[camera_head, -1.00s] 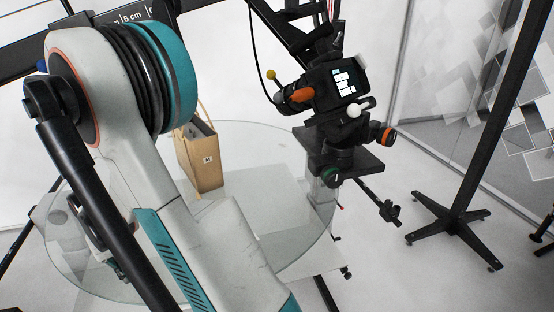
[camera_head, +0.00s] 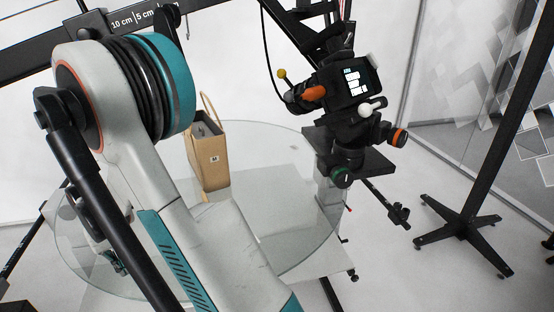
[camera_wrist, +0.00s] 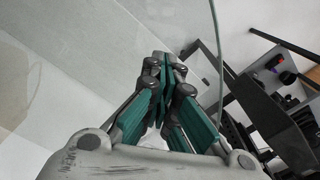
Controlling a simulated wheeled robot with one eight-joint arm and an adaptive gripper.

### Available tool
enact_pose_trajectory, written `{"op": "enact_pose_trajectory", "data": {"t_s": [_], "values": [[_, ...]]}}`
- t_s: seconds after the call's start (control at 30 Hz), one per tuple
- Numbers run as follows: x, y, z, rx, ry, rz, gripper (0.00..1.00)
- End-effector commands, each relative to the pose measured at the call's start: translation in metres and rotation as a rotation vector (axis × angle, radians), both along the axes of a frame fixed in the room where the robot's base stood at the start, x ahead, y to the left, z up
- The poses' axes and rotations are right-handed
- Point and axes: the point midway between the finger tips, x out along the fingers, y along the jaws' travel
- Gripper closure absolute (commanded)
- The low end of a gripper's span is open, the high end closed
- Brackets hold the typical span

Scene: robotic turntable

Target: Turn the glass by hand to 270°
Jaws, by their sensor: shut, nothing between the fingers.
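The glass (camera_head: 285,175) is a large round clear disc, lying flat, partly hidden behind my arm in the head view. A tan paper bag (camera_head: 212,165) with a looped handle stands upright on it. My gripper (camera_head: 115,263) is mostly hidden behind my arm at the left, near the disc's left front edge. In the wrist view my gripper (camera_wrist: 163,65) has its dark fingertips together with nothing between them. The glass's curved greenish edge (camera_wrist: 218,60) passes just right of the fingertips there. Whether the fingertips touch the glass I cannot tell.
A black stand (camera_head: 465,220) with splayed feet is at the far right. Open floor lies between them and the right wall.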

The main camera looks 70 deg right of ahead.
Motion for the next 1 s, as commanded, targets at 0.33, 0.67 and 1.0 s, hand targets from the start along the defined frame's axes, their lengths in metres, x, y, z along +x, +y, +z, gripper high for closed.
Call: {"op": "enact_pose_trajectory", "data": {"t_s": [0.33,0.67,1.0], "values": [[0.014,0.002,0.000,0.000,0.000,0.000,1.00],[0.022,0.003,0.000,0.000,0.000,0.000,1.00],[0.038,0.004,-0.002,0.000,0.000,-0.001,1.00]]}}
